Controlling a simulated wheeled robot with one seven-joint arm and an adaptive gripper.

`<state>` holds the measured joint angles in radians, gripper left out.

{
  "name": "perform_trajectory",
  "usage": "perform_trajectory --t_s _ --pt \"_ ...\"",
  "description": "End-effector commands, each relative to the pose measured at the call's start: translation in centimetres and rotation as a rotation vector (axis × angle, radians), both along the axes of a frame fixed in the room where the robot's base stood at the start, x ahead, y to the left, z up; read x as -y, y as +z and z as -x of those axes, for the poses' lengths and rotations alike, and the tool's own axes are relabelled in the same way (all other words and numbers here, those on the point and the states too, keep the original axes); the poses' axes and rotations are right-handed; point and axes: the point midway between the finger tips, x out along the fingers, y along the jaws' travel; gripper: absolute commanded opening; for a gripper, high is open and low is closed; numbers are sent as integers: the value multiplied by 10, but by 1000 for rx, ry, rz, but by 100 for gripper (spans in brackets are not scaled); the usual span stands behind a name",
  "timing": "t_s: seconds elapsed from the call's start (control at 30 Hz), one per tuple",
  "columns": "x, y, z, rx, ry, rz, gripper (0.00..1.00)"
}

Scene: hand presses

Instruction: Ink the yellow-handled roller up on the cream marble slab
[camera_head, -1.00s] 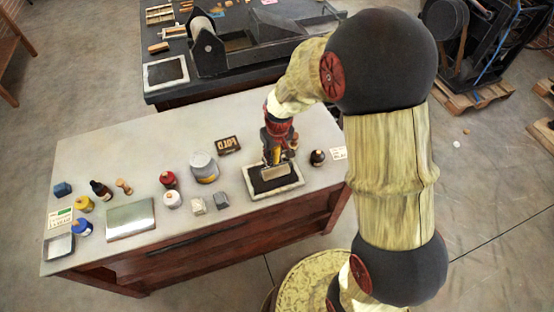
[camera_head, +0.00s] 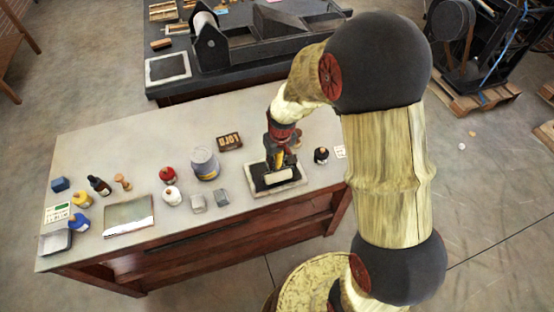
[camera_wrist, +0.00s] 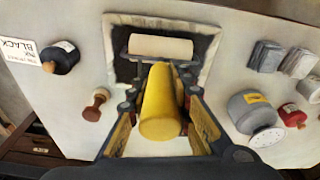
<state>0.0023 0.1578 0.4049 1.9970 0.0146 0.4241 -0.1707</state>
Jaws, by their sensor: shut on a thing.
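The cream marble slab (camera_head: 291,188) lies near the front right of the table, with a dark ink patch inside its pale rim; it also shows in the wrist view (camera_wrist: 215,42). My gripper (camera_head: 278,152) is above the slab, shut on the yellow handle (camera_wrist: 160,105) of the roller. The roller's pale cylinder (camera_head: 278,175) is over the dark patch, and in the wrist view it (camera_wrist: 160,46) lies crosswise beyond my fingers (camera_wrist: 160,98). Its visible side looks cream, without clear ink. Whether it touches the ink I cannot tell.
A black ink bottle (camera_head: 321,155) stands right of the slab, and a small wooden-knobbed thing (camera_wrist: 95,104) stands close by. Left are grey blocks (camera_head: 221,197), a grey can (camera_head: 204,163) and a type block (camera_head: 229,141). The table's back middle is clear.

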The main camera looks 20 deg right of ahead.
Motion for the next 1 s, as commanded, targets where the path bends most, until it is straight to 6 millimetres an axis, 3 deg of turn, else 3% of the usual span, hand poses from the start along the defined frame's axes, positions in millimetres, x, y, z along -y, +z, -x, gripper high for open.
perform_trajectory --t_s 1.0 --pt "0 -6 -1 2 0 0 0"
